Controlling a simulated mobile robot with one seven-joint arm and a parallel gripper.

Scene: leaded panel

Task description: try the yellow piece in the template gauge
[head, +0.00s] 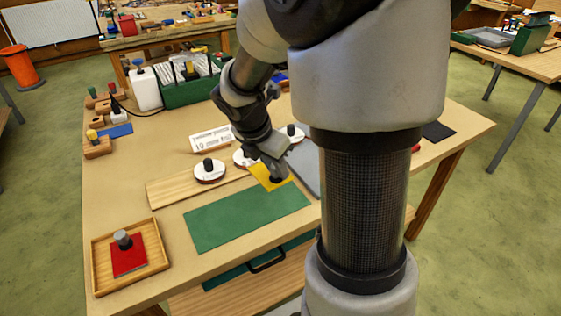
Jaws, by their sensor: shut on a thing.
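The yellow piece (262,172) is a flat plate with a dark knob, near the middle of the bench. My gripper (277,177) is shut on it from above and covers part of it. The piece shows over the right end of a long wooden board, behind the green mat (245,217). I cannot tell whether it touches anything below. I cannot single out the template gauge for certain; a white plate with dark markings (211,138) stands behind the board.
The wooden board (165,190) has white discs (210,175) with black knobs at its back edge. A wooden tray (103,286) holds a red piece (128,262) at front left. A green rack (185,93) and white bottle (146,91) stand behind.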

